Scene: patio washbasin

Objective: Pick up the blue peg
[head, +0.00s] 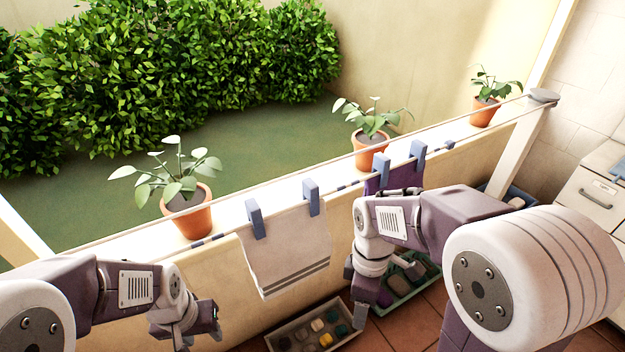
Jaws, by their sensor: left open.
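Two blue pegs clip a white towel (288,252) with grey stripes to a line along the ledge: one peg (256,219) on its left, one (311,198) on its right. Two more blue pegs, one (381,170) and another (418,156), hold a purple cloth (407,177), partly hidden behind my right arm. My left gripper (202,330) is open and empty at the lower left, below and left of the towel, apart from every peg. My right gripper (358,292) points down, right of the towel; its jaw gap is unclear.
Potted plants stand on the ledge: left (187,210), middle (370,146) and right (486,107). Below the towel is a tray (273,341) of coloured round items; a green tray (398,299) is to its right. White drawers (595,193) stand at the right.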

